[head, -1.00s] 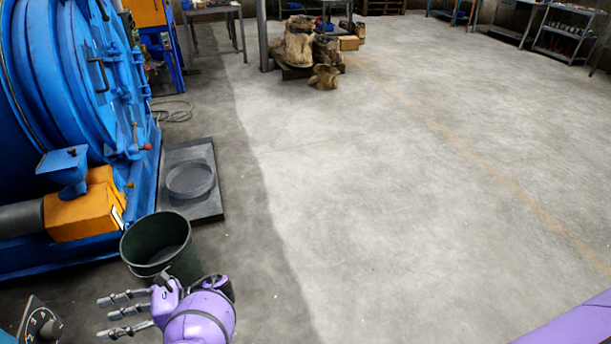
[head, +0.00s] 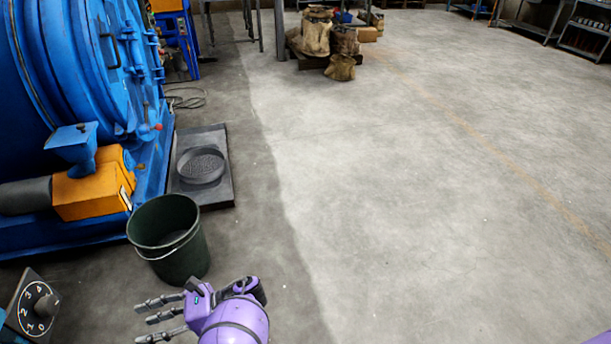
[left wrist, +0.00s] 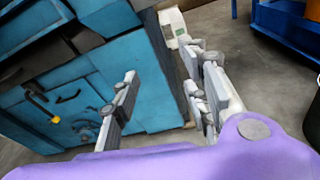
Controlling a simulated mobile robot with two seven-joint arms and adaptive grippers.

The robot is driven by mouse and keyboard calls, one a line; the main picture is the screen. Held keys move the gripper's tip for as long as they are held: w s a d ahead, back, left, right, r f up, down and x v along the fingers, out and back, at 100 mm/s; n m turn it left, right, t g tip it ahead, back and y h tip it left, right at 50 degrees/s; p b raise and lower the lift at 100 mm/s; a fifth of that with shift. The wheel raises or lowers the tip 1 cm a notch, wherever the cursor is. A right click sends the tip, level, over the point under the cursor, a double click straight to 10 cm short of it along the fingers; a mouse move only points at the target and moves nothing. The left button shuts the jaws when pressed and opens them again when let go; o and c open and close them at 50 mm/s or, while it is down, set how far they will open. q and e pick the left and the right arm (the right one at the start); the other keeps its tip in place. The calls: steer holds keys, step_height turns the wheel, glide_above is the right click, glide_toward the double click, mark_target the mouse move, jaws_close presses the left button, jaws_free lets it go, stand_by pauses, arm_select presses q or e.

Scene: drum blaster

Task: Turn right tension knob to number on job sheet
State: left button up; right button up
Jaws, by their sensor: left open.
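A dark dial plate with a round knob (head: 42,306) and white numbers around it shows at the lower left edge of the head view. I can read 0 to 4, but not clearly where the knob points. My left gripper (head: 143,322) is open and empty. Its fingers point left toward the dial plate, with a gap between them in the picture. In the left wrist view the open fingers (left wrist: 165,85) show in front of a teal cabinet (left wrist: 140,60). I see no job sheet. My right gripper is out of view.
A dark green bucket (head: 180,262) stands just beyond my left gripper. A big blue machine (head: 60,85) with an orange motor (head: 85,195) fills the left side. A dark tray (head: 215,190) lies beside it. The floor to the right is clear.

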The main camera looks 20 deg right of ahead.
arm_select(q)
steer(key=w+a+f+b, duration=0.1)
steer(key=w+b, duration=0.1)
steer(key=b, duration=0.2)
steer(key=m+y+b, duration=0.2)
steer(key=m, duration=0.2)
glide_toward(52, 307)
steer(key=a, duration=0.8)
steer(key=shift+w+a+r, duration=0.2)
steer(key=shift+w+a, duration=0.05)
steer(key=shift+a, duration=0.15)
